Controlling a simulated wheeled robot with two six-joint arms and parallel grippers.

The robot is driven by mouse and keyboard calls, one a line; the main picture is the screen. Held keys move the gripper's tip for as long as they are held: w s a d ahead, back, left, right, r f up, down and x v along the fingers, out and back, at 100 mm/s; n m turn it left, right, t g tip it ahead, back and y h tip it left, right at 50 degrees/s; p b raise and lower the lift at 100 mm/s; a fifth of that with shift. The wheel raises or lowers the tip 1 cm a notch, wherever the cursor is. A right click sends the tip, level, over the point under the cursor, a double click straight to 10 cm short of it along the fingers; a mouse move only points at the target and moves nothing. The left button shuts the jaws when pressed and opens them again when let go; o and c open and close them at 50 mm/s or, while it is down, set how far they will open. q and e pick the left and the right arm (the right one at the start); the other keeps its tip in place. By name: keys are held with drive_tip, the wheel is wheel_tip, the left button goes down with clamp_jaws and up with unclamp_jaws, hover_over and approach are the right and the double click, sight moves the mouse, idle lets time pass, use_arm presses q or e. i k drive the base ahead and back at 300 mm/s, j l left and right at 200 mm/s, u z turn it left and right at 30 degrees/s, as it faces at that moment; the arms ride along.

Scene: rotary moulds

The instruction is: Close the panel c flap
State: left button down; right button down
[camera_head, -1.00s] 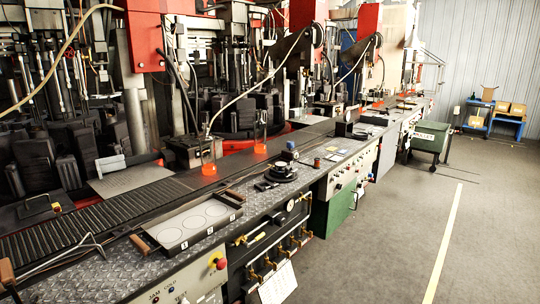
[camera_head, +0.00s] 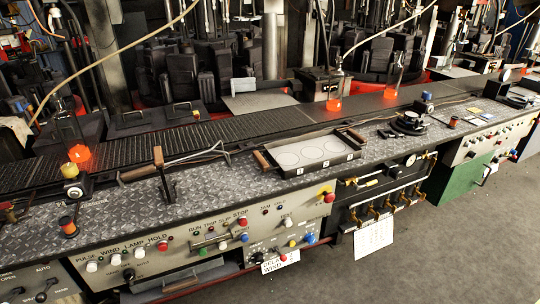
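No flap marked "c" can be made out, and I cannot tell which panel is panel c. The nearest grey control panel (camera_head: 215,238) runs along the bench front, with knobs, coloured buttons and words such as PULSE, WIND, LAMP, HOLD and STOP. To its right is a dark recess (camera_head: 383,190) with brass taps and a white sheet (camera_head: 374,238) hanging below. Further right is another grey panel (camera_head: 490,145) above a green cabinet. Neither of my grippers is in view.
The bench top (camera_head: 240,185) holds a tray with three discs (camera_head: 312,152), wooden-handled tongs (camera_head: 180,160) and a dark round device (camera_head: 410,122). Grey floor (camera_head: 450,250) is clear at lower right.

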sight(212, 235)
drive_tip(key=i+j+z, duration=0.2)
drive_tip(key=j, duration=0.2)
drive_tip(key=i+j+z, duration=0.15)
drive_tip(key=j, duration=0.25)
drive_tip(key=i+j+z, duration=0.2)
drive_tip(key=j, duration=0.25)
drive_tip(key=j+z, duration=0.2)
drive_tip(key=j, duration=0.2)
